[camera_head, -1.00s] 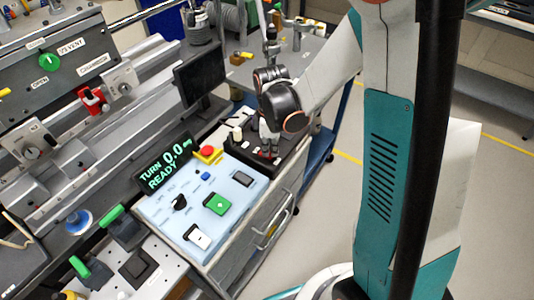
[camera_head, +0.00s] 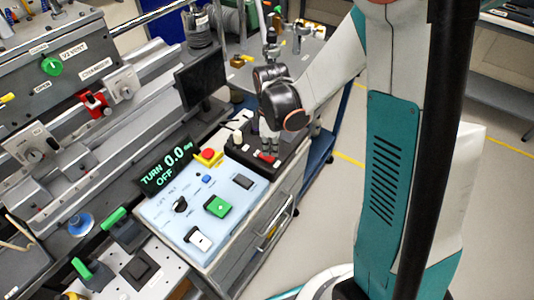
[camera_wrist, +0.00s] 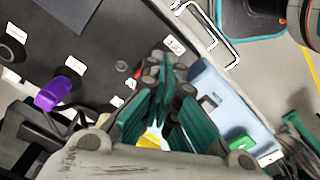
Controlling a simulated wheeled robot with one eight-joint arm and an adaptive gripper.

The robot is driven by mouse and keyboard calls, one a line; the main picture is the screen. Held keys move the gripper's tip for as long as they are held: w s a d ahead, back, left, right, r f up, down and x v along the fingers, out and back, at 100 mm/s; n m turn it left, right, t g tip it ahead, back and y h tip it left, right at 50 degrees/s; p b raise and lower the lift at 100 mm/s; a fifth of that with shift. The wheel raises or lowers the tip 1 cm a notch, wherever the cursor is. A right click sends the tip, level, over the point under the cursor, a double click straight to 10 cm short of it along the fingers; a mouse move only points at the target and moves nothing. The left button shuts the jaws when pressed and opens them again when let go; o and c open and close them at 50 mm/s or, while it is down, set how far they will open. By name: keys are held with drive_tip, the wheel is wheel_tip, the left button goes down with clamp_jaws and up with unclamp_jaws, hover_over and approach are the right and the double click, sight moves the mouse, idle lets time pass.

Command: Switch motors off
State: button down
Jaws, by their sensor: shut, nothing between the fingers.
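My gripper (camera_head: 268,146) is shut and empty, pointing down at the dark panel (camera_head: 287,158) on the cabinet. In the wrist view the teal fingers of my gripper (camera_wrist: 160,72) come together just over that panel. A small red switch (camera_head: 267,157) shows right at the fingertips in the head view; I cannot tell whether they touch it. A black display (camera_head: 166,166) with green letters reads "TURN 0.0 deg OFF".
A pale blue control panel (camera_head: 163,219) carries a green button (camera_head: 217,207), a white switch (camera_head: 199,239), a black knob (camera_head: 180,205) and a red stop button (camera_head: 208,153) on yellow. A purple knob (camera_wrist: 53,94) stands on the dark panel. A dark monitor (camera_head: 201,73) stands behind.

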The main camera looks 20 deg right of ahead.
drive_tip(key=shift+r+p, duration=1.4)
drive_tip(key=shift+r, duration=1)
wheel_tip(320, 180, up, 12)
drive_tip(key=m+t, duration=0.3)
drive_tip(key=m, duration=0.3)
hover_over(270, 159)
drive_tip(key=s, duration=0.6)
drive_tip(key=s+r+m+t, duration=0.4)
drive_tip(key=s+r+m, duration=0.2)
drive_tip(key=s+m, duration=0.1)
drive_tip(key=shift+s, duration=0.9)
drive_tip(key=shift+r, duration=0.1)
